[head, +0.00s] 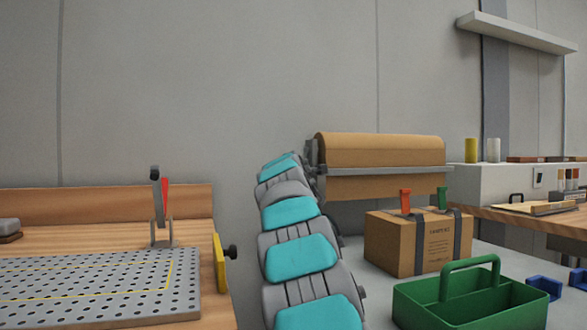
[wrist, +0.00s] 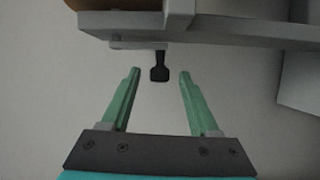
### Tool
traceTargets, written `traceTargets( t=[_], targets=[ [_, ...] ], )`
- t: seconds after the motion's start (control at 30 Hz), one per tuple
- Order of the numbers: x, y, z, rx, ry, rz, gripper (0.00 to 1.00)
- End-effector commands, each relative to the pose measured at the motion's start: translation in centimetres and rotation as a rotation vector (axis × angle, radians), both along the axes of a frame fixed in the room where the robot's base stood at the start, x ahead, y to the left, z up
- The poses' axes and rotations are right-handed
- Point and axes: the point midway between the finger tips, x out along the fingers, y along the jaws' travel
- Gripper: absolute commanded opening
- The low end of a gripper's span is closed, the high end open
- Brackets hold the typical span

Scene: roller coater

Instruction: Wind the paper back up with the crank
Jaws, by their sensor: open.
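A brown paper roll (head: 380,149) sits in a grey holder at the centre right of the head view, with a sheet of paper (head: 375,186) hanging below the grey bar. In the wrist view, the crank's dark handle (wrist: 159,68) points down from a grey arm under the holder. My gripper (wrist: 158,75) is open, with its two green fingers on either side of the handle tip. I see gaps on both sides, so neither finger appears to touch it. In the head view my arm hides the crank side of the roll and my gripper.
A cardboard box (head: 398,244) with clamps and a green tote (head: 470,300) stand on the grey surface right of my arm. A perforated plate (head: 90,290) and a red-handled toggle clamp (head: 162,205) are on the wooden bench at left. A wall shelf (head: 515,32) hangs upper right.

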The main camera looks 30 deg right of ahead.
Motion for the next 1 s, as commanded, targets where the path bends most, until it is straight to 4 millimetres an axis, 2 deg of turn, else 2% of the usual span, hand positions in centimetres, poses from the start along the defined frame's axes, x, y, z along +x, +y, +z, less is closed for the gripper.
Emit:
traceTargets(
  t=[0.3,0.77,1.0],
  targets=[
    [1.9,-1.4,-0.1,0.001,0.001,0.001,0.62],
    [2.2,-1.7,0.0,0.000,0.000,0.000,0.62],
    [2.2,-1.7,0.0,0.000,0.000,0.000,0.36]
  ],
)
